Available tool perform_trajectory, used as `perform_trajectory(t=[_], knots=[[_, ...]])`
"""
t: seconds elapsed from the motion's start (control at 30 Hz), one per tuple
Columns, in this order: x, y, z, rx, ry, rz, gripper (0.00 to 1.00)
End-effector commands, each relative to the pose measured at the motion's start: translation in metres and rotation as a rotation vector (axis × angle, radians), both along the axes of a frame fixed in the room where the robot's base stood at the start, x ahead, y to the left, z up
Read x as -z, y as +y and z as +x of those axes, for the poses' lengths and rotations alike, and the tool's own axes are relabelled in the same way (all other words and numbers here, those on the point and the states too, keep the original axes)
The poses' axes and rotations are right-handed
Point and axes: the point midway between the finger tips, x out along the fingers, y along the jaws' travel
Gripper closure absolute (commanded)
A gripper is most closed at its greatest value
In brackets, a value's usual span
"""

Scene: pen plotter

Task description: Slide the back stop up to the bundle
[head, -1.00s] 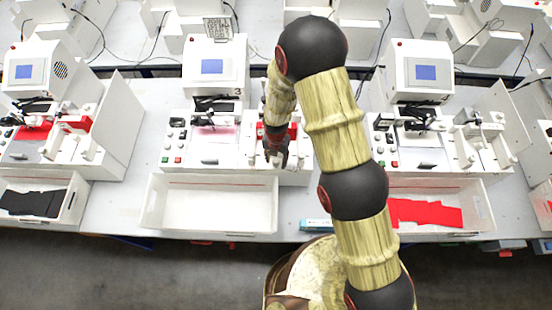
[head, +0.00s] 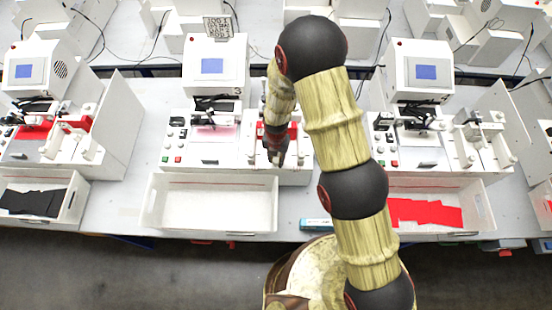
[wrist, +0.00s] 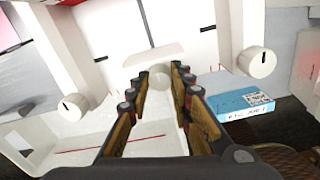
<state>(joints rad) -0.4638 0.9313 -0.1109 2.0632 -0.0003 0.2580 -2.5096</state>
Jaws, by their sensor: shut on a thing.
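My gripper (head: 275,160) is over the right part of the middle plotter station. In the wrist view my gripper (wrist: 160,78) has its two dark fingers closed around a pale, rounded grip, which looks like part of the back stop (wrist: 158,84). The grip stands in front of a white plate on the machine's white bed. The fingers hide much of it. I cannot make out the bundle clearly. A pink sheet (head: 214,137) lies under the middle plotter's head, to the left of my gripper.
White knobs with dark marks stand left (wrist: 72,105) and right (wrist: 257,62) of the fingers. A blue box (wrist: 243,104) lies to the right. An empty white bin (head: 210,205) is in front of the station. The right station's bin holds red sheets (head: 425,212).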

Motion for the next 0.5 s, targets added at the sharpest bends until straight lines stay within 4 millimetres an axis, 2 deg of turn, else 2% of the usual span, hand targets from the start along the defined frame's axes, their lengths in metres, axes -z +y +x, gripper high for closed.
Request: perform_trajectory(t=[0.5], knots=[[0.0009,0.0004,0.0044,0.0,-0.001,0.001,1.0]])
